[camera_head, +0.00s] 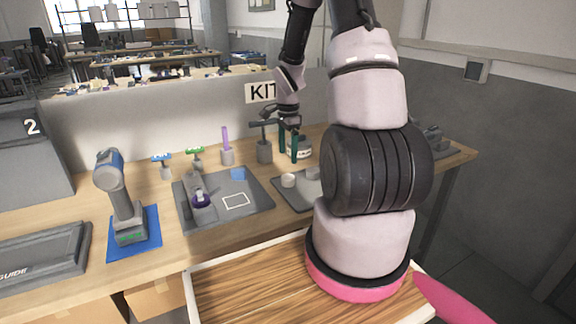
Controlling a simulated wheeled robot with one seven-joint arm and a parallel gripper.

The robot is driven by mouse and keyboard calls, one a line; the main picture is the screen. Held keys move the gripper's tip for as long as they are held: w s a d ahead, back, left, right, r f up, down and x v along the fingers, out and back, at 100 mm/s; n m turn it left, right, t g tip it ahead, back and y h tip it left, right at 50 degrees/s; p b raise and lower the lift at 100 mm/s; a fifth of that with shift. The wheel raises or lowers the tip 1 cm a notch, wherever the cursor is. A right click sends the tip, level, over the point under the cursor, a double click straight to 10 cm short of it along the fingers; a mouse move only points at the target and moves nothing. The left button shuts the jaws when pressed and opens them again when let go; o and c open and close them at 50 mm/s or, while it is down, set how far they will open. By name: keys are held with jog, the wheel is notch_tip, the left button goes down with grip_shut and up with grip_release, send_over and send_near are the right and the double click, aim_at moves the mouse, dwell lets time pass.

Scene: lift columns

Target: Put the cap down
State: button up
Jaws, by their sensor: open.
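My gripper (288,150) hangs over the back of the workbench with its two teal fingers pointing down and a gap between them. Nothing shows clearly between the fingers. A small pale round piece (288,181), possibly the cap, sits on a small dark tray (289,200) below and in front of the gripper. A second pale piece (313,173) is beside it, partly hidden by my arm. A round container (303,151) with a pale label stands just right of the fingers. I cannot tell for certain which piece is the cap.
A power drill (120,195) stands on a blue mat (149,240). A grey holder (264,151) stands left of the gripper. My arm hides the bench's right middle.

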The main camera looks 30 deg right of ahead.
jog(key=s+a+r+n+t, duration=0.2)
jog(key=s+a+r+n, duration=0.1)
jog(key=r, duration=0.8)
jog(key=s+a+r+n+t, duration=0.1)
jog(key=s+a+r+n, duration=0.2)
jog(key=r, duration=0.8)
jog(key=s+a+r+n+t+y, duration=0.1)
jog(key=s+a+r+n+t, duration=0.1)
jog(key=s+r, duration=0.3)
jog(key=s+a+r+n+t+y, duration=0.1)
jog(key=s+a+r+n, duration=0.3)
jog(key=s, duration=0.5)
jog(key=shift+s+a+r+n+t, duration=0.25)
jog(key=shift+r+n+t, duration=0.25)
jog(key=shift+r+n, duration=0.4)
